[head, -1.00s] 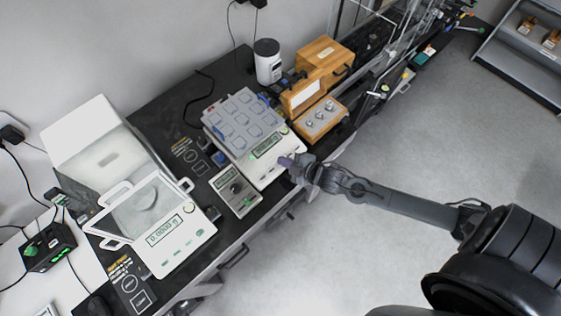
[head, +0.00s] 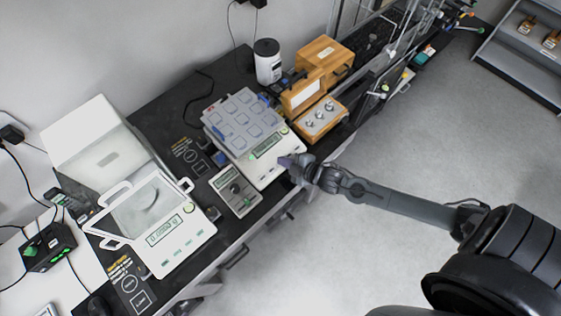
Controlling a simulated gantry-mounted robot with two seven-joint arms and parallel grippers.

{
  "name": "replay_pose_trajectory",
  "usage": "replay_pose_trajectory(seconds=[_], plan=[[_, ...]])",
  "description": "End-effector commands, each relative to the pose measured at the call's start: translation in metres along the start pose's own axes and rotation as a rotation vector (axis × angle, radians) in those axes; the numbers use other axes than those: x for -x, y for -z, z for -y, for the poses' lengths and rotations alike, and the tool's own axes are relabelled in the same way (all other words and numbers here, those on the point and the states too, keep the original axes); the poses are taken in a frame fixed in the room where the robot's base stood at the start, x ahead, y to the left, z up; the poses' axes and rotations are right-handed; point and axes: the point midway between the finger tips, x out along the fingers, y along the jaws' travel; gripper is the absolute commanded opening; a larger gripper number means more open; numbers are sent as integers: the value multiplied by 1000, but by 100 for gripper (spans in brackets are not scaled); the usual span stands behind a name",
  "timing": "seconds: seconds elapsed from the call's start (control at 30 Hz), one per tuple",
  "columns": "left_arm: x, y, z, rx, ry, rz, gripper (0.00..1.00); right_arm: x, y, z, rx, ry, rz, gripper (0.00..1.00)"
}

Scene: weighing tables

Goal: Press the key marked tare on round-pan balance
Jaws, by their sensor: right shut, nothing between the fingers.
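A white balance (head: 172,258) with a raised clear draft shield stands on the dark bench at the left. A round grey pan (head: 143,199) shows through its shield, and it has a lit green display and small green key marks on its front. A second white balance (head: 262,171) stands to its right, with a grey compartment tray (head: 243,122) covering its pan, so the pan's shape is hidden. My right gripper (head: 287,161) is shut and empty, with its tips at the second balance's front right corner; contact cannot be told. Key lettering is too small to read. My left gripper is out of view.
A small grey device (head: 236,190) sits between the balances. A wooden block with metal weights (head: 319,119) and wooden boxes (head: 324,58) stand behind my right gripper. The floor in front is clear.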

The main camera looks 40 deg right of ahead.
Motion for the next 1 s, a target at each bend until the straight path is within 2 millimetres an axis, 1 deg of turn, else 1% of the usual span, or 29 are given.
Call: replay_pose_trajectory(seconds=[0.2,1.0], plan=[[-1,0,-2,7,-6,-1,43,-4,-3,3,0,0,0,0],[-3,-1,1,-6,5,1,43,-7,-5,5,0,0,0,0]])
